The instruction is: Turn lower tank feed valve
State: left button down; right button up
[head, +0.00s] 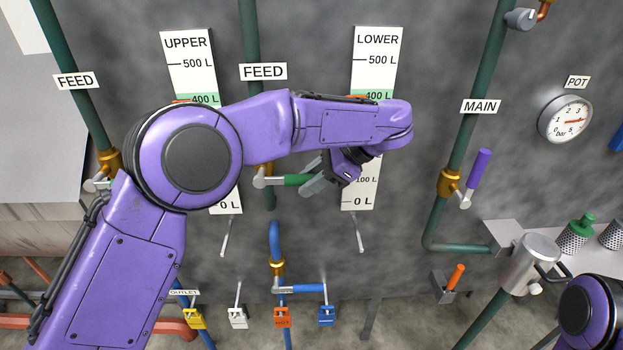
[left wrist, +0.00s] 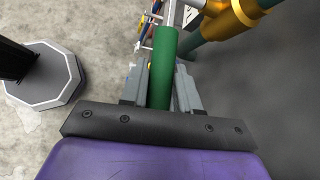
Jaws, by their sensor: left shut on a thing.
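The lower tank feed valve's green handle (head: 294,180) sits on the pipe under the second FEED label (head: 263,72), left of the LOWER gauge (head: 376,60). The handle points right, about level, with its pale lever end at the pipe. My left gripper (head: 316,183) is shut on the green handle. In the left wrist view the green handle (left wrist: 161,72) runs between the two grey fingers, and the brass valve body (left wrist: 235,18) shows at the upper right. My arm hides most of the valve body in the head view. My right gripper is not in view.
The upper tank feed valve (head: 108,160) is at the left, partly behind my left arm. The MAIN valve with a purple handle (head: 479,168) is at the right. A blue valve handle (head: 308,288) and several coloured tagged levers are below. The wall (head: 425,120) right of the LOWER gauge is bare.

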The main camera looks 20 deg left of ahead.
pick_arm(q)
jog(key=c, duration=0.9)
grip_release()
jog(key=shift+f, duration=0.2)
jog(key=shift+r, duration=0.1)
jog(key=shift+d+r, duration=0.25)
jog(key=p+v, duration=0.2)
jog(key=v, duration=0.7)
jog(key=shift+d+r, duration=0.25)
jog(key=shift+w+f, duration=0.1)
